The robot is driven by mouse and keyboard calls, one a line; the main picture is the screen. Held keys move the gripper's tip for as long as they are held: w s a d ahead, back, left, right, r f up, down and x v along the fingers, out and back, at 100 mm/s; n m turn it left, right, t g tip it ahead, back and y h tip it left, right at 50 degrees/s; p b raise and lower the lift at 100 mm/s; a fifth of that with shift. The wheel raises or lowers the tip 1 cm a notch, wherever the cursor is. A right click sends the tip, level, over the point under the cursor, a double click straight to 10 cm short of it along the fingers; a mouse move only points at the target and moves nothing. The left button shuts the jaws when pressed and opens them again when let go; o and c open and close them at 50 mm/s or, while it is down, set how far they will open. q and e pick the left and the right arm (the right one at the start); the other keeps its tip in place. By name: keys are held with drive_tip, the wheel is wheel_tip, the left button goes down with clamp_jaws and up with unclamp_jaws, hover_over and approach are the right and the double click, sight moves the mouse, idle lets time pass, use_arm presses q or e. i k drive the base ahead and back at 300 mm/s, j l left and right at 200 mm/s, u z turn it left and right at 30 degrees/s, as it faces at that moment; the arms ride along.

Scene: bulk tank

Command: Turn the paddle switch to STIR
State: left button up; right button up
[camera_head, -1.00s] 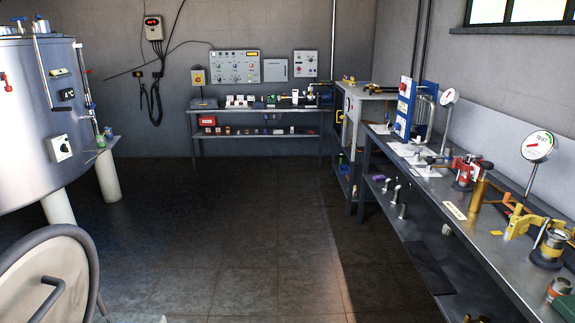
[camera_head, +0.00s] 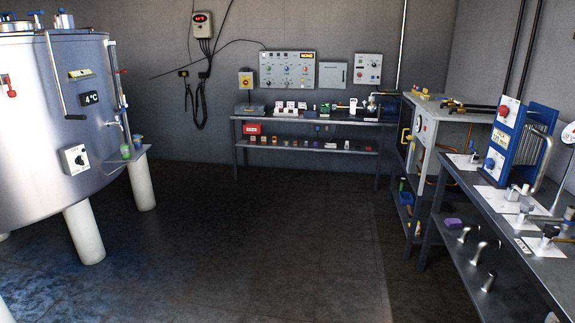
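A steel bulk tank (camera_head: 30,130) stands at the left on pale legs. On its side is a white switch box (camera_head: 74,159) with a dark knob or paddle; its labels are too small to read, so I cannot tell which position it points to. Above it are a small display reading 4 °C (camera_head: 89,98) and a yellow-marked fitting (camera_head: 81,73). Neither of my grippers is in view.
The dark tiled floor (camera_head: 240,220) is open between tank and benches. A back bench (camera_head: 310,119) stands below a wall control panel (camera_head: 287,69). A long right bench (camera_head: 505,207) carries a blue plate unit (camera_head: 521,145). A tank leg (camera_head: 84,232) stands near.

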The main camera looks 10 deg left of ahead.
sight(79, 161)
drive_tip(key=i, duration=1.45)
drive_tip(key=i+u, duration=0.3)
drive_tip(key=i, duration=0.25)
drive_tip(key=i+l+u, duration=0.15)
drive_tip(key=i+u, duration=0.2)
drive_tip(key=i, duration=0.25)
drive_tip(key=i+u, duration=0.7)
drive_tip(key=u, duration=0.2)
drive_tip(key=i+l+u, duration=0.25)
drive_tip(key=u, duration=0.2)
